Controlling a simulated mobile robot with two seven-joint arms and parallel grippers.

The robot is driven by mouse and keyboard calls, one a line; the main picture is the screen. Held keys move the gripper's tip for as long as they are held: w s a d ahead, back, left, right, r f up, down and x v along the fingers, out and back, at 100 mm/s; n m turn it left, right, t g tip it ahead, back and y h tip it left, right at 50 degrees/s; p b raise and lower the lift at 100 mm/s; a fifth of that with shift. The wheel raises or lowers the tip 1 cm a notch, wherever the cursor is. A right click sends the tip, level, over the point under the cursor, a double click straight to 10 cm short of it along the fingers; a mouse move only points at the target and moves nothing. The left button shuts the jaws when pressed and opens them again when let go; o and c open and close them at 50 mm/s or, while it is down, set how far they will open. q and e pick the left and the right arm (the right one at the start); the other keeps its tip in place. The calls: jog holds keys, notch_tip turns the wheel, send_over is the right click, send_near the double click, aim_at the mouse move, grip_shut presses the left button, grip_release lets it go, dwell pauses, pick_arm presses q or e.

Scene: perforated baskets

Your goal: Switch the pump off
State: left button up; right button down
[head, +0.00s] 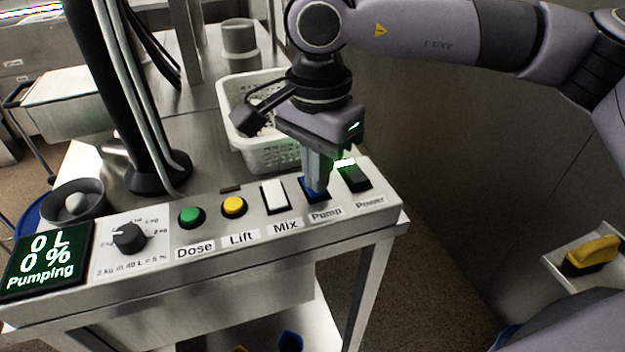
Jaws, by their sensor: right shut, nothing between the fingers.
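The pump switch (314,196) is a blue rocker above the label "Pump" on the sloped metal control panel (215,240). My right gripper (316,190) is shut and empty, pointing down with its fingertips at the blue switch and covering much of it. I cannot tell whether the tips touch it or which way the rocker is tipped. The display (45,262) at the panel's left end reads "0 L", "0 %" and "Pumping". My left gripper is not in view.
Left of the pump switch are a white Mix rocker (273,195), a yellow Lift button (234,207), a green Dose button (191,217) and a black knob (129,237). A dark Power rocker (354,178) with a lit green end is just right. A white perforated basket (275,155) stands behind.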

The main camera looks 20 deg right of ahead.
jog(key=shift+f+b, duration=0.3)
jog(key=shift+f, duration=0.05)
jog(key=shift+r, duration=0.1)
jog(key=shift+r+p, duration=2.15)
jog(key=shift+r, duration=1.3)
jog(key=shift+s+f, duration=0.1)
